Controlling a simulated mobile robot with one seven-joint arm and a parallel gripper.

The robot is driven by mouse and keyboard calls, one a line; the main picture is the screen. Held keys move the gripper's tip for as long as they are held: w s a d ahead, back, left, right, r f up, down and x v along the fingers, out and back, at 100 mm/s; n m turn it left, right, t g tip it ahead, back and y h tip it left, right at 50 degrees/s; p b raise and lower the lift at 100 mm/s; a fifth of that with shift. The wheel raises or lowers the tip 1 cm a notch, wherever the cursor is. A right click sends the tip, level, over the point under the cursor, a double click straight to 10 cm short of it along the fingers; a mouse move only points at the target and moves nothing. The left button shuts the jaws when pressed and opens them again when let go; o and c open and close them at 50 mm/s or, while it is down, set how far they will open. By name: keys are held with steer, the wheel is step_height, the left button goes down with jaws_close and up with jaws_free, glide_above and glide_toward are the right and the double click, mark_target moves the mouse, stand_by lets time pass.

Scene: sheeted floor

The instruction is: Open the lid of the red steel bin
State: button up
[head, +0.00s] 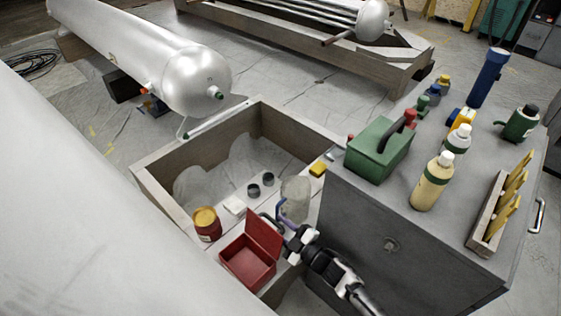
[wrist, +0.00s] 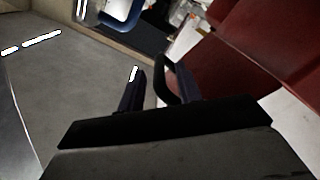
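The red steel bin (head: 240,268) stands at the near end of the timber-framed area in the head view. Its lid (head: 264,238) stands raised at the bin's right back side, and the inside of the bin shows. My gripper (head: 280,224) is just right of the raised lid. The red bin's panels (wrist: 225,65) fill the upper right there, beside the right finger. Whether a finger touches the lid cannot be told.
A red can with a yellow top (head: 206,222) stands left of the bin. A clear jar (head: 295,195) stands behind my gripper. A grey cabinet (head: 385,240) with bottles and a green toolbox (head: 378,155) is close on the right.

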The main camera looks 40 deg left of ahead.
steer(key=shift+a, duration=0.15)
steer(key=shift+w, duration=0.1)
jaws_close()
steer(key=shift+r, duration=0.15)
steer(key=shift+s+a+r+n+p, duration=0.1)
steer(key=shift+s+r+n+p, duration=0.5)
steer(key=shift+n, duration=0.45)
steer(key=shift+s+a+r+n+p, duration=0.1)
steer(key=shift+s+r+n+p, duration=0.3)
steer(key=shift+s+n, duration=0.5)
steer(key=shift+w, duration=0.15)
